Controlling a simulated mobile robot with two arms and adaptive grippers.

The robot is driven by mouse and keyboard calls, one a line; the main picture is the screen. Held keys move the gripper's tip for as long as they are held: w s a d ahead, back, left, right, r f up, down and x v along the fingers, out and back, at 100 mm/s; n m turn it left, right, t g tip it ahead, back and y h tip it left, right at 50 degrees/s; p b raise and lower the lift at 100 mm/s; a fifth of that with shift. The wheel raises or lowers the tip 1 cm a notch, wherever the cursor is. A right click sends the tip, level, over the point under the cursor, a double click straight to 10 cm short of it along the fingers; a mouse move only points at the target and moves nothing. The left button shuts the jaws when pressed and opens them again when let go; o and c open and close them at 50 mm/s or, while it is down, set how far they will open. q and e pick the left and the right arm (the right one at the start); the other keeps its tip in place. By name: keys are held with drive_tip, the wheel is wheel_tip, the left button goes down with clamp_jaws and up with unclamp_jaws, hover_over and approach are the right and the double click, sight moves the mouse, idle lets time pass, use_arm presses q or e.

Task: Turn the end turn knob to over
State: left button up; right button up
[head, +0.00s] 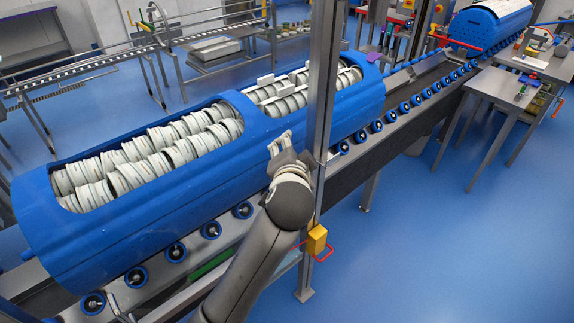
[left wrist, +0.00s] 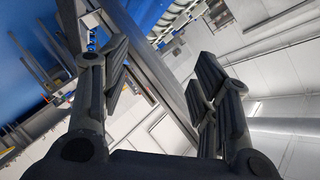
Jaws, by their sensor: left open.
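I cannot make out for certain an end turn knob marked "over" in either view. A yellow box (head: 317,240) with a red handle (head: 324,256) sits on the steel post, low and to the right of my left arm. My left gripper (head: 280,143) is raised beside the post, in front of the blue tub carrier's side, and is empty. My right gripper is in neither view.
Blue tub carriers (head: 150,223) filled with pale round tubs lie along a roller conveyor (head: 405,107). The steel post (head: 322,100) rises close to my left gripper. Another blue carrier (head: 490,27) and a steel table (head: 500,88) stand at the right. The blue floor (head: 440,250) at the lower right is clear.

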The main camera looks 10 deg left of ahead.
use_arm(q)
drive_tip(key=shift+s+a+f+n+g, duration=0.15)
drive_tip(key=shift+s+a+f+g, duration=0.15)
drive_tip(key=shift+f, duration=0.35)
drive_tip(key=shift+s+a+f+n+g, duration=0.15)
drive_tip(key=shift+s+f, duration=0.25)
drive_tip(key=shift+f, duration=0.25)
